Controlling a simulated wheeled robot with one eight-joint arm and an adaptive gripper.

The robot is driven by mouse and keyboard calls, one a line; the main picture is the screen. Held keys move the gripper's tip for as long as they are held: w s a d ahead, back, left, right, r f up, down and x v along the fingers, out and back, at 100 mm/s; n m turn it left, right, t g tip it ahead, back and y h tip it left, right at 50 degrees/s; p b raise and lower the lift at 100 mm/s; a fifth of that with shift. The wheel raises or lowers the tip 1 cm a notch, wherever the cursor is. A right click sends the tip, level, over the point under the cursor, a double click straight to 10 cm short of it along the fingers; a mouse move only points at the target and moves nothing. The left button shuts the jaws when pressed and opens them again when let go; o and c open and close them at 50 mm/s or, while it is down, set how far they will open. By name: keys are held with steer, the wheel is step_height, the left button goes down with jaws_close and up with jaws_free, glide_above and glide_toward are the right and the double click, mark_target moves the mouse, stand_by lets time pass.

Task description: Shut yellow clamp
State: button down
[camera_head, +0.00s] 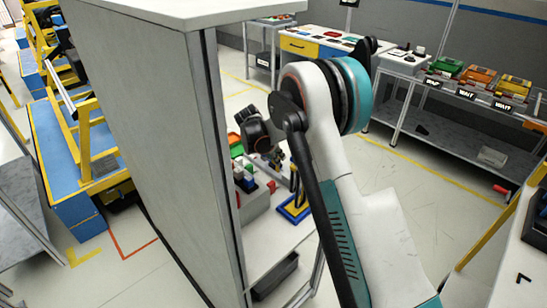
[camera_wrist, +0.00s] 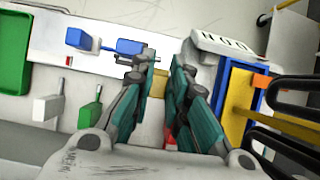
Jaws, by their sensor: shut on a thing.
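My gripper (camera_wrist: 165,62) has its two teal-and-grey fingers spread around something narrow. A small yellow piece (camera_wrist: 168,79) shows between them, mostly hidden by the fingers; I cannot tell whether it is part of the yellow clamp. To the right in the wrist view is a blue frame with a yellow block (camera_wrist: 236,106), and black loops (camera_wrist: 290,112) beside it. In the head view the blue-and-yellow fixture (camera_head: 294,208) lies on the bench, partly behind my arm. My gripper's fingertips are hard to make out there.
A green tray (camera_wrist: 14,50), blue blocks (camera_wrist: 80,39) and a white lettered block (camera_wrist: 222,44) lie around the gripper. A tall grey panel (camera_head: 150,120) stands close to my arm on the left. Green, orange and yellow trays (camera_head: 480,75) sit on the back table.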

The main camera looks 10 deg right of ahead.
steer(key=w+d+g+y, duration=0.1)
steer(key=d+y, duration=0.1)
steer(key=y, duration=0.1)
steer(key=shift+w+d+g+p, duration=0.1)
steer(key=shift+w+g+p, duration=0.1)
steer(key=shift+g+p, duration=0.15)
steer(key=shift+w+d+f+g+y, duration=0.25)
steer(key=shift+d+g+y, duration=0.1)
steer(key=shift+y, duration=0.2)
steer(key=shift+w+d+f+g+y, duration=0.2)
steer(key=shift+d+g+y, duration=0.15)
steer(key=shift+y, duration=0.2)
steer(key=c, duration=1.6)
jaws_free()
steer(key=shift+o, duration=0.2)
steer(key=shift+r, duration=0.1)
step_height(320, 180, up, 8)
steer(key=shift+d, duration=0.15)
steer(key=shift+c, duration=0.2)
